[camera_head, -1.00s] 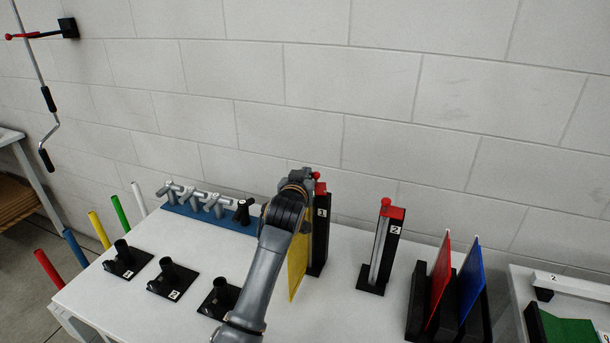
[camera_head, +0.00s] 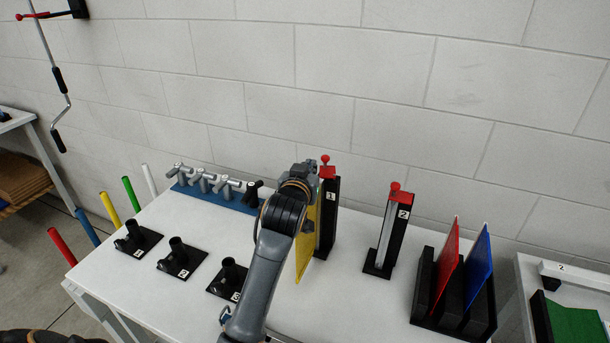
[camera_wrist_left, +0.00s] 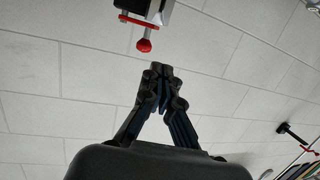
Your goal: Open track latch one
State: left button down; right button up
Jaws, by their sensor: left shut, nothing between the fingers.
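Track latch one is the black upright post labelled 1 (camera_head: 329,220) on the white table, with a red piece and red round knob (camera_head: 325,160) on top. My left gripper (camera_head: 310,172) is just left of the post's top, partly in front of it, near the knob. In the left wrist view the shut, empty fingers (camera_wrist_left: 160,72) point toward the red knob (camera_wrist_left: 143,45), with a visible gap between. A yellow panel (camera_head: 305,255) stands upright beside the post, partly hidden by my left arm. My right gripper is not seen.
A similar post labelled 2 (camera_head: 388,235) stands to the right, then a black rack (camera_head: 425,285) with red and blue panels. A blue rack (camera_head: 210,195) of grey handles and several black numbered holders (camera_head: 180,262) are to the left. A block wall rises behind.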

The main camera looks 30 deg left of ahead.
aim_at(324, 161)
pick_arm(q)
jog(key=v, duration=0.4)
jog(key=shift+s, duration=0.1)
jog(key=c, duration=2)
grip_release()
jog(key=shift+s+d, duration=0.15)
jog(key=shift+s, duration=0.1)
jog(key=shift+c, duration=0.2)
jog(key=o, duration=0.3)
jog(key=shift+s+f, duration=0.1)
jog(key=shift+s, duration=0.05)
jog(key=o, duration=0.6)
jog(key=d+f+t+b, duration=0.1)
jog(key=b, duration=0.3)
jog(key=d+f+n+t+b, duration=0.1)
jog(key=f+b, duration=0.1)
jog(key=b, duration=0.2)
jog(key=shift+s+n+b, duration=0.1)
jog(key=shift+n+b, duration=0.2)
jog(key=shift+b, duration=0.1)
jog(key=shift+c, duration=0.2)
jog(key=p+x, duration=0.1)
jog(key=x, duration=0.8)
jog(key=p+x, duration=0.1)
jog(key=x, duration=0.3)
jog(key=shift+w+d+r+p, duration=0.1)
jog(key=shift+w+r+p, duration=0.2)
jog(key=shift+w+p, duration=0.05)
